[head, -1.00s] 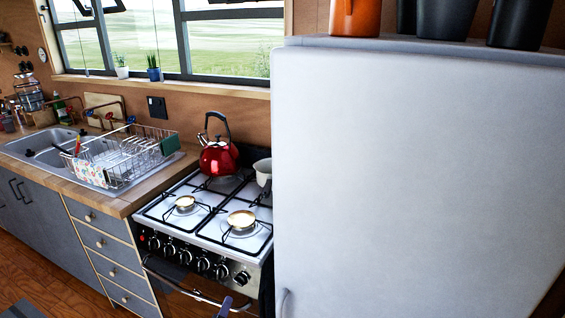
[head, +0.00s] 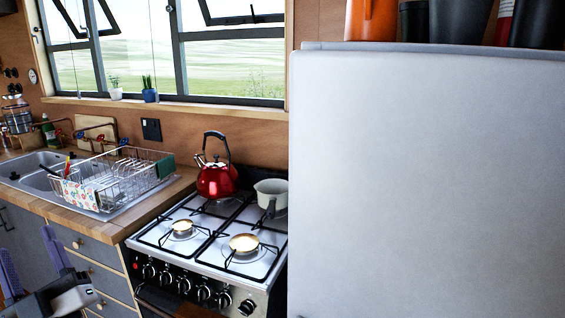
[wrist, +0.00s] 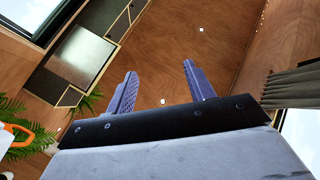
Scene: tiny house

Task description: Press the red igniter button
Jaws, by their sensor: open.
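The red igniter button (head: 136,262) is a small red spot at the left end of the stove's (head: 190,278) dark front panel, left of the row of knobs (head: 175,282). My gripper (head: 27,240) is at the lower left of the head view, left of the button and apart from it. Its two purple fingers point up and are spread open with nothing between them. In the wrist view my gripper (wrist: 159,70) also shows open and empty, facing wooden panelling. The button is not in the wrist view.
A red kettle (head: 216,178) and a pale pot (head: 271,192) stand on the back of the stove. A large white fridge (head: 430,180) closes off the right side. A dish rack (head: 118,178) and sink (head: 40,165) are on the left counter, above drawers (head: 98,267).

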